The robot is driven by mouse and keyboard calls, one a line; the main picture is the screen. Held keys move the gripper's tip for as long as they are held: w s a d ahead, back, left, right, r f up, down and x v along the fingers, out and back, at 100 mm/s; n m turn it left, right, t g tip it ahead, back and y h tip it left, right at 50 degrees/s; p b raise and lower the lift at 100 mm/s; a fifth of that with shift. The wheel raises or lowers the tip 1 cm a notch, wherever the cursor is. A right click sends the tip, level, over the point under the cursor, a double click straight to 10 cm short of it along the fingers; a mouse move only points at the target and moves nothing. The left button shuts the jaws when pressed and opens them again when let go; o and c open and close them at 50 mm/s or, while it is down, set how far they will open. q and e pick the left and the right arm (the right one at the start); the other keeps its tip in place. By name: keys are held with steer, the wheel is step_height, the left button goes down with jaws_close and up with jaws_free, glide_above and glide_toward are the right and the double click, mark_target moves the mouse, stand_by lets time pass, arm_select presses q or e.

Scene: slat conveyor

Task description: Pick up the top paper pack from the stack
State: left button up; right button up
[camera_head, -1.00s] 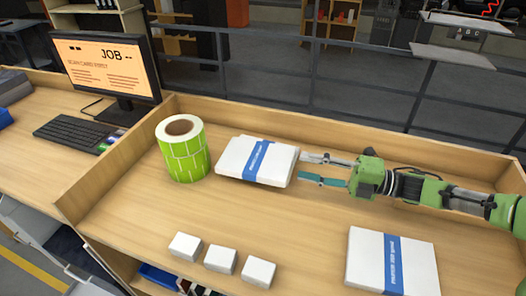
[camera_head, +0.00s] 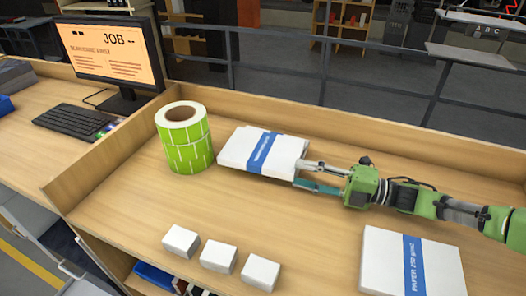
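A stack of white paper packs (camera_head: 240,150) with blue bands lies on the wooden desk, right of the green label roll. The top pack (camera_head: 285,157) is slightly offset from what lies beneath. My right gripper (camera_head: 299,173) comes in from the right and is at the stack's right edge. Its two fingers are apart, one grey and one teal, with their tips at the edge. I cannot tell whether they touch the pack. My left gripper is not in view.
A green label roll (camera_head: 186,143) stands close left of the stack. Three small white boxes (camera_head: 218,257) sit along the front edge. Another paper pack (camera_head: 385,265) lies at front right. Raised wooden edges (camera_head: 400,150) border the desk. The middle is clear.

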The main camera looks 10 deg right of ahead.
mark_target(266, 166)
steer(key=p+x, duration=0.1)
steer(key=x, duration=0.4)
steer(key=shift+w, duration=0.15)
steer(key=p+x, duration=0.2)
steer(key=x, duration=0.3)
steer(key=shift+w+a+f, duration=0.1)
steer(key=shift+w+a, duration=0.05)
steer(key=shift+a, duration=0.05)
steer(key=shift+d, duration=0.1)
jaws_close()
